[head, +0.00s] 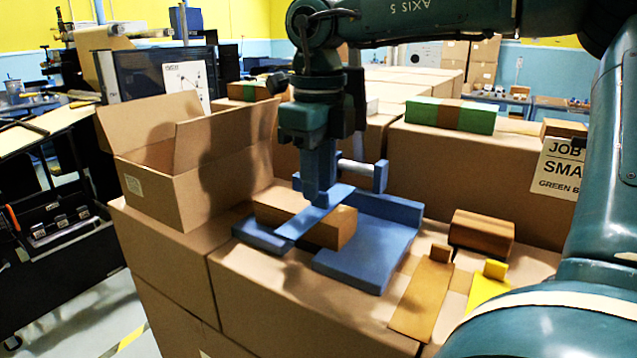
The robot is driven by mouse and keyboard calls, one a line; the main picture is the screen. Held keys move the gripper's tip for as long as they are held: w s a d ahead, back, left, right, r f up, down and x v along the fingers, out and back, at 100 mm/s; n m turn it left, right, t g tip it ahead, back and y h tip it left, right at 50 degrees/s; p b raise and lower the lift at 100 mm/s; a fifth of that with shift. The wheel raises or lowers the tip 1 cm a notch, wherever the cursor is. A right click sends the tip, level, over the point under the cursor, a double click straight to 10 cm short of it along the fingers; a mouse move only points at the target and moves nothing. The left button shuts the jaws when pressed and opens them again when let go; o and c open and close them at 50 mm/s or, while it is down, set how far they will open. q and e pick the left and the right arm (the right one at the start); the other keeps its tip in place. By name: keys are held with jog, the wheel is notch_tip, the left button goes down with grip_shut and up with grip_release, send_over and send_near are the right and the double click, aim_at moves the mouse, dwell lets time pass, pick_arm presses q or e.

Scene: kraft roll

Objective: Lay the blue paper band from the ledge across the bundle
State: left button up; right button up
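The blue paper band (298,223) is a flat strip slanting across the top of a brown kraft bundle (342,228). The bundle lies in a blue cradle (372,259) on a large carton. My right gripper (321,198) points straight down at the band's far end, its fingers close together and seemingly shut on the band there. My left gripper is not in view.
A brown band (423,297) and a yellow band (487,291), each with a small block at its far end, lie right of the cradle. A brown block (482,234) lies behind them. An open carton (200,165) stands at left, and a green-wrapped bundle (470,118) behind.

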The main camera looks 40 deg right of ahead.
aim_at(318, 207)
notch_tip(318, 207, up, 11)
jog(key=shift+f, duration=0.15)
dwell(0.7)
